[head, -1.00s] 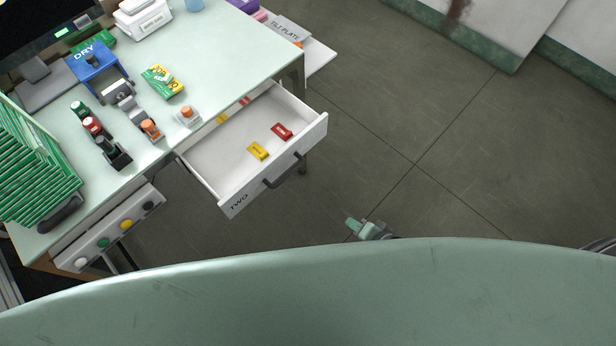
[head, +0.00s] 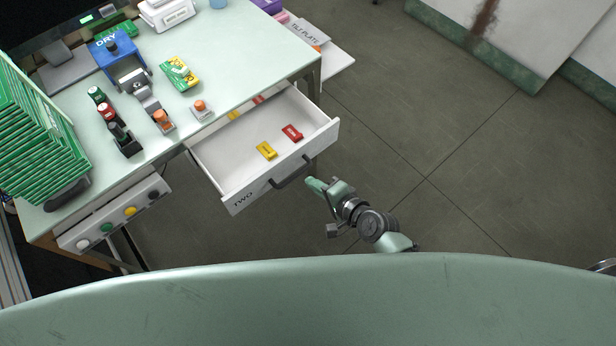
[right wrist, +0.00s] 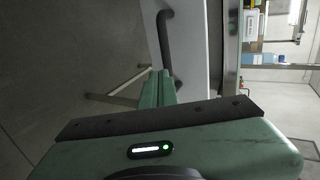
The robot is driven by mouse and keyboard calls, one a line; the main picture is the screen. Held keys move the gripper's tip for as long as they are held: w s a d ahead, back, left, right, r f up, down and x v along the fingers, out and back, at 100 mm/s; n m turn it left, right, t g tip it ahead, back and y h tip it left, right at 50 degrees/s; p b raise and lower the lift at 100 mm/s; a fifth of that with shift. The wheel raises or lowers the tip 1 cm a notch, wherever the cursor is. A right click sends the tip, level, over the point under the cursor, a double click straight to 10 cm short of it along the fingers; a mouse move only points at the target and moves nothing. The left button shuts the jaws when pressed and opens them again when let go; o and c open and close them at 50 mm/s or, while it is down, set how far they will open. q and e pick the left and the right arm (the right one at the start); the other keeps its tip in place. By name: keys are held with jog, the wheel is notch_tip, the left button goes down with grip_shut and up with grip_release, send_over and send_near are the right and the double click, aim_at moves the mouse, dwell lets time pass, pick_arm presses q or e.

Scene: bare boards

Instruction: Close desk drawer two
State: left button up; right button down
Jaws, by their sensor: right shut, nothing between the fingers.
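The white desk drawer marked TWO (head: 240,200) is pulled out from under the pale green desk top (head: 235,60). Its dark bar handle (head: 292,172) is on the front face. A yellow block (head: 266,150) and a red block (head: 292,132) lie inside, with more small blocks towards the back. My right gripper (head: 313,184) is shut and empty, just in front of the drawer front near the handle's right end. In the right wrist view the shut fingers (right wrist: 158,86) point towards the drawer front, with the handle (right wrist: 164,45) just beyond them. My left gripper is not in view.
A panel with coloured buttons (head: 118,212) hangs under the desk's front edge, left of the drawer. A white board marked TILT PLATE (head: 325,55) sticks out past the desk's right side. The floor right of the drawer is clear.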

jog(key=shift+w+a+f, duration=0.25)
jog(key=shift+w+a, duration=0.55)
jog(key=shift+w, duration=0.25)
